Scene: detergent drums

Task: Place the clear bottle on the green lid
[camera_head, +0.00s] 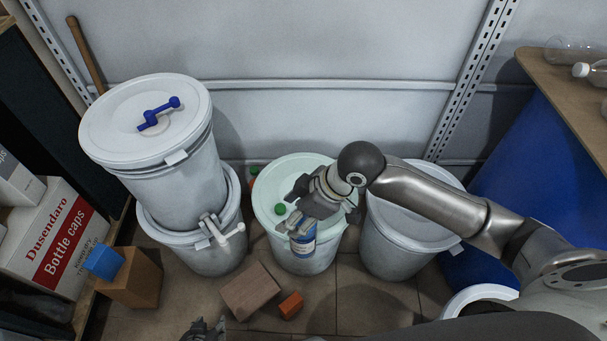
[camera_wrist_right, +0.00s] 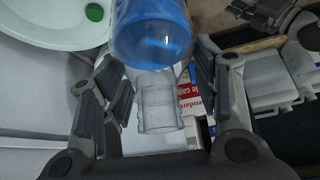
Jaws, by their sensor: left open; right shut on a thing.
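The pale green lid (camera_head: 270,183) covers the middle drum and carries a small green cap (camera_head: 281,209); both lid (camera_wrist_right: 50,35) and cap (camera_wrist_right: 95,12) show in the wrist view. My right gripper (camera_head: 318,203) is over the front of this lid. It is shut on a bottle with a clear neck (camera_wrist_right: 158,105) and a see-through blue body (camera_wrist_right: 150,35). In the head view the gripper hides part of the bottle; I cannot tell whether it touches the lid. My left gripper (camera_head: 203,328) is open and empty, low at the bottom edge.
Two stacked white drums (camera_head: 165,195) stand left, a blue handle (camera_head: 158,113) on top. Another white drum (camera_head: 405,230) stands right. A wooden block (camera_head: 250,290) and orange block (camera_head: 290,305) lie on the floor. Clear bottles (camera_head: 570,48) rest on a shelf (camera_head: 560,85) at right.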

